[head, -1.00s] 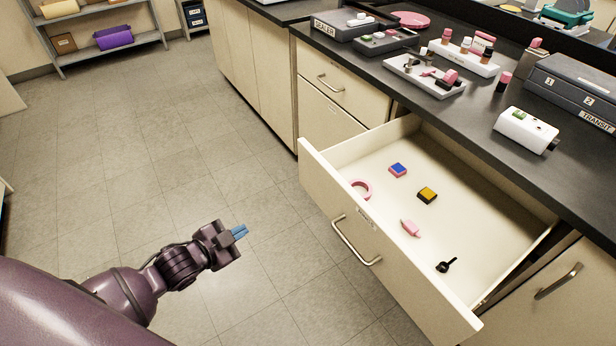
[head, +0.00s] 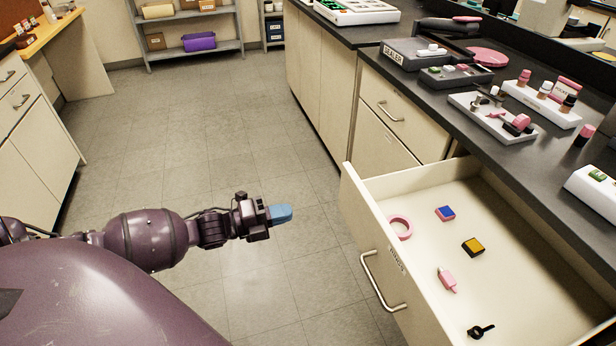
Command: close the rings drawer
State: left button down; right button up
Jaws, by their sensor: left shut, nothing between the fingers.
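The rings drawer (head: 366,233) stands pulled out from the cabinet under the dark counter, at the right of the head view. Its label is too small to read surely. Its bar handle (head: 379,284) is on the front panel. Inside lie a pink ring (head: 401,227), a blue-and-red block (head: 445,213), a yellow-and-black block (head: 473,247), a pink piece (head: 447,280) and a black knob-like piece (head: 481,331). My left gripper (head: 287,213) has blue fingers, is shut and empty, and is in the air left of the drawer front, apart from it. My right gripper is not in view.
The dark counter (head: 440,107) holds a grey box marked SEALER (head: 400,55), a white tray (head: 475,105) and other small items. A closed drawer (head: 392,109) is beside the open one. The tiled floor (head: 210,130) to the left is clear.

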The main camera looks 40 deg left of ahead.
aim_at(346, 199)
pick_arm(q)
jog(key=b+x, duration=0.1)
jog(key=x, duration=1)
jog(key=shift+w+d+f+b, duration=0.15)
jog(key=shift+w+d+b, duration=0.1)
jog(key=shift+w+b, duration=0.05)
jog(key=shift+w+d, duration=0.4)
jog(key=shift+w, duration=0.2)
